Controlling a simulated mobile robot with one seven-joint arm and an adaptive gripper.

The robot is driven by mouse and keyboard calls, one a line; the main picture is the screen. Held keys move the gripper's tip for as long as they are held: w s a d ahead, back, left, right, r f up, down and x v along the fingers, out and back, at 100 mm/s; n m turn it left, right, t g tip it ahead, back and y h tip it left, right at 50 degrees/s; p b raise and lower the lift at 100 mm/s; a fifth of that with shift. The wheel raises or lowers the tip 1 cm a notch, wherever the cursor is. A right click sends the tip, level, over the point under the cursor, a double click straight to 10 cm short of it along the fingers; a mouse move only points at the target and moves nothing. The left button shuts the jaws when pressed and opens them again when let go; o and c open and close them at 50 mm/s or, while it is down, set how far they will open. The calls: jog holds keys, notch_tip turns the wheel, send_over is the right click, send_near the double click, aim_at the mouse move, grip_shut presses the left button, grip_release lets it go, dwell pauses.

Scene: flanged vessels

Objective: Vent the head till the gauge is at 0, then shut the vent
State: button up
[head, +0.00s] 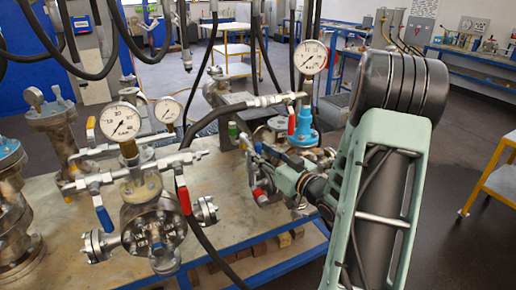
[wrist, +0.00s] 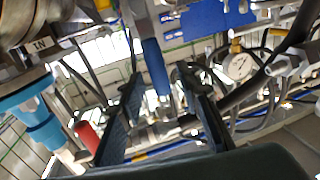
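My gripper (wrist: 163,85) is open in the wrist view, its dark fingers apart. A blue lever handle (wrist: 155,66) shows between them, with gaps on both sides. In the head view my gripper (head: 262,158) is at the right vessel, partly hidden among its fittings. Above that vessel is a round white gauge (head: 310,57); its needle is too small to read surely. Under the gauge are a blue fitting (head: 305,128) and a red lever (head: 291,124). The blue fitting (wrist: 38,122) and a red handle (wrist: 87,136) also show in the wrist view.
A left vessel (head: 152,232) carries two gauges (head: 120,122) (head: 168,110), with blue (head: 104,218) and red (head: 185,200) levers. Black hoses hang in front and above. A tall flanged piece (head: 55,130) stands at left.

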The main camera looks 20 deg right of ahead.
jog(key=shift+x, duration=0.85)
jog(key=shift+c, duration=0.4)
grip_shut()
